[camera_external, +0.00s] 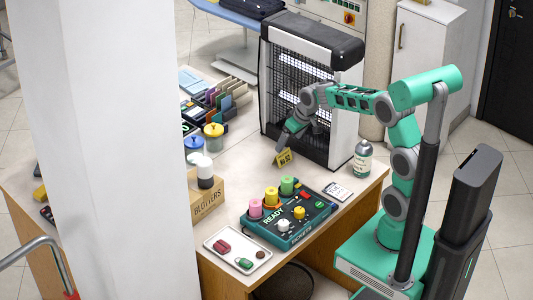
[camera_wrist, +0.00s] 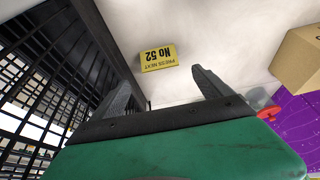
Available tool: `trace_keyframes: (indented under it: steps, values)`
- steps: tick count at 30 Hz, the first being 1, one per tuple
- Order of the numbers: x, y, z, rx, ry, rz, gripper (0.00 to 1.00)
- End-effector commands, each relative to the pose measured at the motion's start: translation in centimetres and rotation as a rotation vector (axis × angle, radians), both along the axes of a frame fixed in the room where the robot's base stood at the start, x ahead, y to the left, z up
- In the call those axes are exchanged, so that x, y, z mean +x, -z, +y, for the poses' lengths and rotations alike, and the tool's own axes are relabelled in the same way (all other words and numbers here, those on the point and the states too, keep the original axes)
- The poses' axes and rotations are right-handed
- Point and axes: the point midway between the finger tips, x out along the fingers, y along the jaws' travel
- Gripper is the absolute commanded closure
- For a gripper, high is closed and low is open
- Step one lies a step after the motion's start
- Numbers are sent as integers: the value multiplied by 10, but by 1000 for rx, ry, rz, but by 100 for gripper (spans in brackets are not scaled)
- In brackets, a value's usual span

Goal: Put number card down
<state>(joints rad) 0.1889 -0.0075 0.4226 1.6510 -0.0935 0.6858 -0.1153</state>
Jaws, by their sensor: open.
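The yellow number card (camera_external: 283,157), printed "PRESS NEXT No 52" in the wrist view (camera_wrist: 158,58), stands on the pale counter (camera_external: 235,165) in front of the black grille unit. My gripper (camera_external: 281,147) is open just above and beside the card, pointing down toward it. In the wrist view the two fingers of my gripper (camera_wrist: 161,78) are spread apart, with the card visible just past the gap between their tips. Nothing is seen between the fingers. Whether a finger touches the card cannot be told.
The black grille unit (camera_external: 300,85) stands close behind my gripper. A teal "READY" console (camera_external: 288,238) with coloured cylinders, a "BLOTTERS" box (camera_external: 207,200), a bottle (camera_external: 362,158) and a small white card (camera_external: 338,191) are nearby. A white pillar (camera_external: 115,150) hides part of the counter.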

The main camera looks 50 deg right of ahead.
Motion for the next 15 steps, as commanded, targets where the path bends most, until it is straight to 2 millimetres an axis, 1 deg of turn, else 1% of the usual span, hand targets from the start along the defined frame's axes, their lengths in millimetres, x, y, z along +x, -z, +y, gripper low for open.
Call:
trace_keyframes:
  steps: [1, 3, 6, 8, 10, 11, 12, 13, 14, 15]
  values:
    - [-4, -9, 0, -1, 0, -3, 11]
    - [-8, -19, 0, -1, 0, -2, 11]
    - [-14, -27, 1, 0, 0, 1, 11]
    - [-26, -33, 8, 1, -4, 7, 11]
    - [-56, -39, 24, 2, -8, 26, 11]
    - [-74, -41, 32, 2, -11, 38, 11]
    - [-102, -43, 43, 3, -14, 54, 11]
    - [-123, -42, 51, 3, -16, 67, 11]
    - [-145, -40, 58, 3, -16, 82, 11]
    - [-171, -36, 65, 3, -19, 99, 11]
